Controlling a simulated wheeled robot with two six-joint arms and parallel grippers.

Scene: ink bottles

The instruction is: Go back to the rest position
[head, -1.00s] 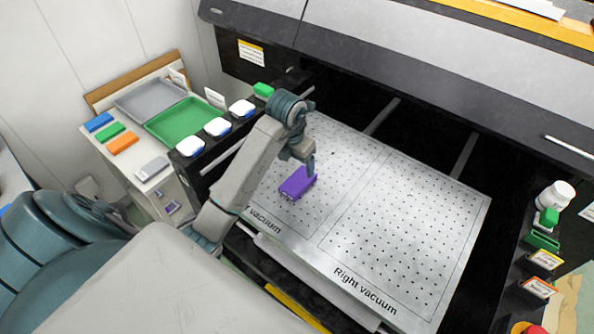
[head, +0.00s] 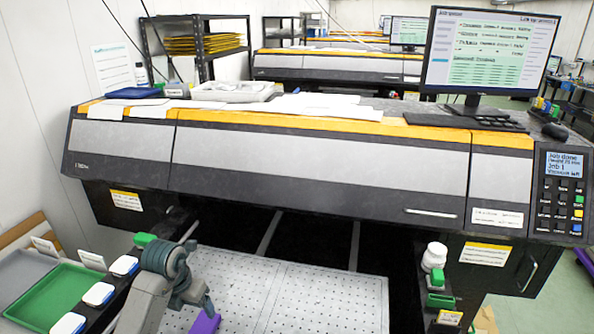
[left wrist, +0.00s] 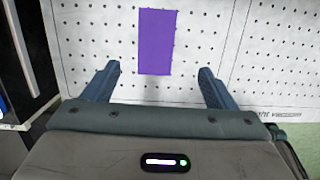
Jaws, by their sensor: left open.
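My left gripper shows in the left wrist view (left wrist: 157,82) with its two fingers wide apart and nothing between them. A flat purple block (left wrist: 157,42) lies on the white perforated vacuum bed (left wrist: 240,40), just beyond the fingertips. In the head view my left arm comes in at the lower left over the bed (head: 310,300). The purple block (head: 205,323) shows only partly at the bottom edge, below the left gripper (head: 207,308). My right gripper is not in view.
A wide printer (head: 310,165) stands behind the bed. A green tray (head: 50,298) and several white-capped bottles (head: 98,294) are at the left. A white bottle (head: 434,256) stands on the right side. A monitor (head: 490,55) stands on top at the right.

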